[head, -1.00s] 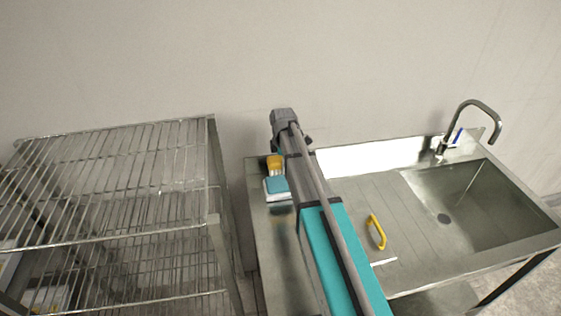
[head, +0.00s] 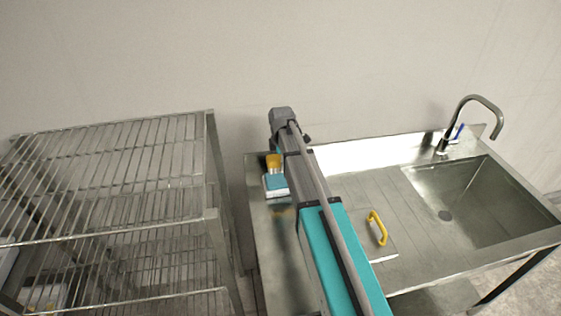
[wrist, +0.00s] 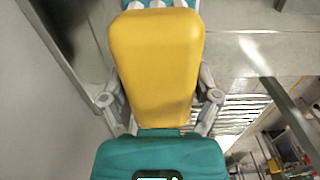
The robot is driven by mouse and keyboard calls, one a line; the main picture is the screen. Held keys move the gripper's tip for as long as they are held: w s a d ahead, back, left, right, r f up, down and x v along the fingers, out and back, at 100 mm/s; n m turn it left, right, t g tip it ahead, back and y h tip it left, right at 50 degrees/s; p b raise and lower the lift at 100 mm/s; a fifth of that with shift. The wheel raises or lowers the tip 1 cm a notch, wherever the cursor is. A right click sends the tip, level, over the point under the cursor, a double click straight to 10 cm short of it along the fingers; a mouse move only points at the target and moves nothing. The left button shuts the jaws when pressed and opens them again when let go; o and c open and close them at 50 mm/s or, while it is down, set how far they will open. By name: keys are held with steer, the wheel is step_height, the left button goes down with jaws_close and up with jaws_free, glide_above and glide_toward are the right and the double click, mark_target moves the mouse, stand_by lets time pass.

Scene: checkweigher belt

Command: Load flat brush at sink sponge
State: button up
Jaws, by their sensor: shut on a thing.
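The flat brush shows in the head view as a yellow handle (head: 274,160) with a teal block and white edge (head: 276,185) below it, left of my arm and over the steel top. In the wrist view, its wide yellow body (wrist: 160,60) fills the middle. My gripper (wrist: 161,97) is shut on this yellow body, one finger on each side. Teal with white pieces shows at the top edge of that view. I cannot tell whether the brush touches the steel. I cannot make out a sink sponge for certain; my arm hides part of the counter.
A steel sink basin (head: 480,205) with a tap (head: 475,100) is at the right. A yellow handle (head: 377,228) on a flat plate lies on the drainboard, right of my arm. A wire rack (head: 110,180) stands at the left, with a narrow gap before the counter.

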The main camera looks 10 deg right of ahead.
mark_target(281, 178)
steer(key=shift+f+b, duration=1.7)
steer(key=shift+f, duration=0.3)
steer(key=shift+f+b, duration=1.1)
stand_by(2.3)
steer(key=shift+r, duration=0.1)
steer(key=shift+r+p, duration=3.4)
steer(key=shift+p, duration=0.15)
